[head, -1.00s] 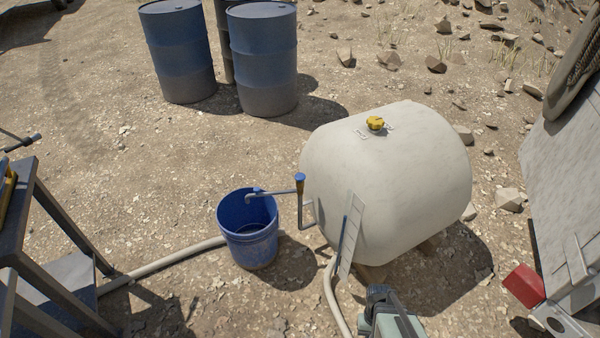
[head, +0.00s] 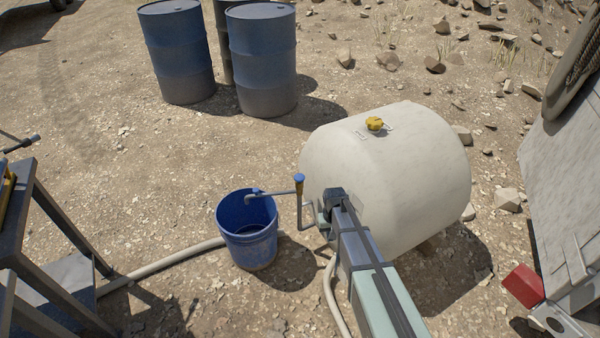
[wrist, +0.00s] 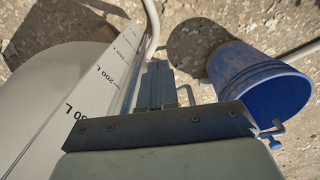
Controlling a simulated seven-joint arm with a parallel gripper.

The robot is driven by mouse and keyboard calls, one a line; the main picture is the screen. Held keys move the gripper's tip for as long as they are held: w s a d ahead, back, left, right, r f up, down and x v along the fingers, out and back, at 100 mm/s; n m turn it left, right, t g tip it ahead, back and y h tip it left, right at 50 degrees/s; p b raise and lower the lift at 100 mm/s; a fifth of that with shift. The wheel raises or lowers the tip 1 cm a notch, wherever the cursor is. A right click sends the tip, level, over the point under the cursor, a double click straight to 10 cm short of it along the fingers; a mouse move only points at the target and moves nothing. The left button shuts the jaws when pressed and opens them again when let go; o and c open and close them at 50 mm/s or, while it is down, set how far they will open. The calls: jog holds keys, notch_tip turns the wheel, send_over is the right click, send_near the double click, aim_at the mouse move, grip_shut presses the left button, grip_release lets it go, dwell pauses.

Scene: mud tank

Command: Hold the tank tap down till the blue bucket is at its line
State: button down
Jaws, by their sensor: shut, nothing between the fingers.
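The blue bucket (head: 250,250) stands upright on the ground left of the white tank (head: 420,190); it also shows in the wrist view (wrist: 240,68). Its inside is dark low down, and I cannot make out a fill line or level. The tank tap (head: 299,184), blue-topped with a brownish-yellow stem, stands on a bent grey pipe. Its spout reaches over the bucket rim. My gripper (head: 325,212) is shut and empty, to the right of the tap and lower in the picture, apart from the tap top. The wrist view shows its dark fingers (wrist: 155,85).
The tank's litre scale (wrist: 112,75) lies beside my gripper. A pale hose (head: 165,265) runs along the ground behind the bucket. A dark metal stand (head: 60,215) is at left, blue drums (head: 262,65) at the back, and a grey panel with a red block (head: 524,286) at right.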

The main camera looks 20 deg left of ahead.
jog(key=w+a+r+n+t, duration=0.1)
jog(key=w+a+r, duration=0.7)
jog(key=w, duration=0.2)
jog(key=w+a+r+n+t, duration=0.1)
jog(key=w+a+r, duration=0.6)
jog(key=w+a, duration=0.3)
jog(key=r+n+g, duration=0.2)
send_over(300, 177)
jog(key=shift+w+f, duration=0.15)
jog(key=shift+w, duration=0.05)
jog(key=shift+f, duration=0.1)
notch_tip(300, 177, down, 14)
jog(key=shift+r, duration=0.1)
jog(key=shift+f, duration=0.95)
jog(key=shift+s+d+f, duration=0.1)
jog(key=shift+s+f, duration=0.05)
jog(key=shift+f, duration=0.05)
dwell(3.3)
